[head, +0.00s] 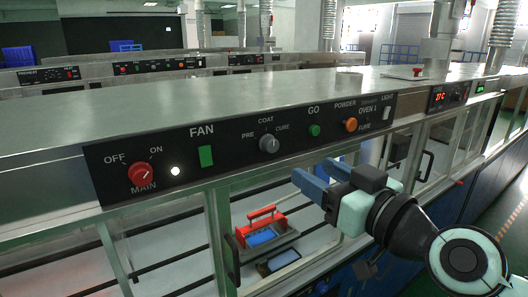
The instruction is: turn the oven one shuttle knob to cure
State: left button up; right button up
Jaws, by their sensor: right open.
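The shuttle knob (269,143) is a grey round knob on the black Oven 1 control panel (225,165). It has PRE at its left, COAT above and CURE at its right. Its pointer is too small to read surely. My right gripper (312,171) has blue fingers that are spread and empty. In the picture it is below and to the right of the knob, apart from it, in front of the glass front. My left gripper is not in view.
Beside the knob are a red main switch (141,174), a green fan switch (206,156), a green GO button (314,130) and an orange powder knob (351,125). A red-handled tray (262,216) shows low behind the front. A door handle (232,260) sticks out at lower left.

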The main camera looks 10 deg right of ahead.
aim_at(274, 147)
jog(key=p+x, duration=0.4)
jog(key=x, duration=0.7)
jog(key=shift+w, duration=0.25)
jog(key=shift+w+a+f+p, duration=0.2)
jog(key=shift+w+p, duration=0.15)
jog(key=shift+w, duration=0.35)
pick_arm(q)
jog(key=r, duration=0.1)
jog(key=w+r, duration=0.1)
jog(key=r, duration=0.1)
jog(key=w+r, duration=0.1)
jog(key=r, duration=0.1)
pick_arm(e)
jog(key=shift+c, duration=0.3)
jog(key=c, duration=0.9)
jog(key=o, duration=1)
jog(key=shift+c, duration=0.2)
